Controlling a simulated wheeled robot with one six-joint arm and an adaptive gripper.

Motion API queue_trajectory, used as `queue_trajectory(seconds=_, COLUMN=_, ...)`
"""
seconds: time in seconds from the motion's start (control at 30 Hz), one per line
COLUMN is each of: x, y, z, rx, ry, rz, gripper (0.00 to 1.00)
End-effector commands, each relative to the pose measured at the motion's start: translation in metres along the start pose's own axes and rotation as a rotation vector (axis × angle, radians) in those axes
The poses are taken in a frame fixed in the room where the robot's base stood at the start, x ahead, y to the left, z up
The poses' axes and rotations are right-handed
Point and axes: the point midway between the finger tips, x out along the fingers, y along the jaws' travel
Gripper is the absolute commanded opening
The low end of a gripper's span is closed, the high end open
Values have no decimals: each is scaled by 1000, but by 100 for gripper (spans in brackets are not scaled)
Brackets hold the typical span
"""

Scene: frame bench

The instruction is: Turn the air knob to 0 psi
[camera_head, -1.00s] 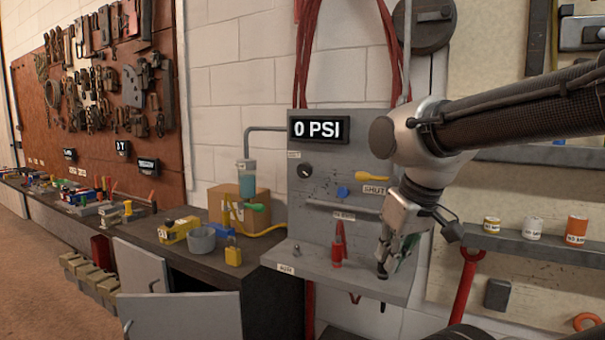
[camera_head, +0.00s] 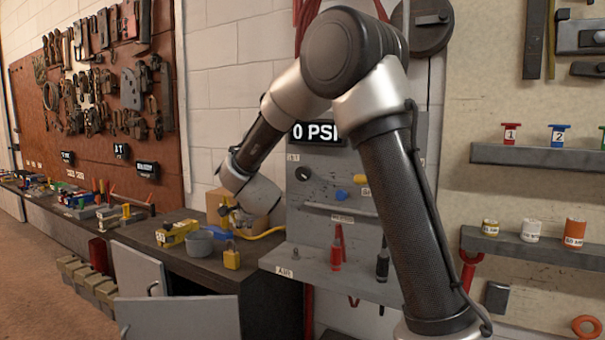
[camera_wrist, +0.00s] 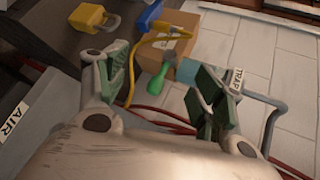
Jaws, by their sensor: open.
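The grey air panel (camera_head: 350,225) carries a display (camera_head: 312,133) that reads 0 PSI, its right end partly covered by my arm. A black round knob (camera_head: 304,173) sits below the display, with a small label beside it that I cannot read. A blue knob (camera_head: 341,194) and a partly hidden yellow handle (camera_head: 361,180) are to its right. My gripper (camera_head: 236,216) is open, left of the panel and apart from the black knob. In the wrist view its fingers (camera_wrist: 165,88) are spread, with a green handle (camera_wrist: 157,80) showing between them, beyond the fingertips. The black knob is not seen there.
A trap (camera_wrist: 188,70) with a TRAP label, a cardboard box (camera_wrist: 165,45) and a yellow hose (camera_wrist: 133,78) are near my gripper. Red (camera_head: 338,250) and black tools (camera_head: 383,260) stand on the panel's ledge.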

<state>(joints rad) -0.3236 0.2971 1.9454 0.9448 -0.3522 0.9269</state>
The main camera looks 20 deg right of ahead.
Motion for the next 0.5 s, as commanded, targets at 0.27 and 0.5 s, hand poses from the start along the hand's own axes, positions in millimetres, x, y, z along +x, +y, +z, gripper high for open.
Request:
queue_trajectory(seconds=0.27, x=-33, y=-86, z=-102, rx=986, ry=432, rz=-685, gripper=68)
queue_trajectory(seconds=0.5, x=-74, y=-94, z=-133, rx=1261, ry=456, rz=-977, gripper=68)
